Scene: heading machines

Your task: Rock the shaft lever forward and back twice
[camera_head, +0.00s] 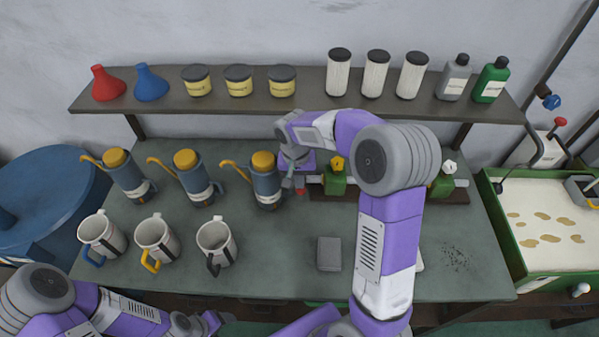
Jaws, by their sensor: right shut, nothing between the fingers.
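My right arm reaches across the bench, and its gripper (289,184) points down at the left end of a bench fixture, close beside the rightmost oil can. The fingers are shut with nothing between them. The fixture has a green block with a yellow knob (337,164) and another green block (441,186) with a pale knob on a dark base. My right arm hides its middle. I cannot make out for certain which part is the shaft lever. A small red part (300,190) shows beside the gripper. My left gripper (212,322) is low at the front edge, its fingers unclear.
Blue oil cans (127,182) and mugs (155,240) fill the bench's left side. A grey block (329,253) lies at front centre. A shelf (220,105) with funnels, tins, filters and bottles runs behind. A green-rimmed tray (520,237) stands right, near a red-knobbed lever (560,122).

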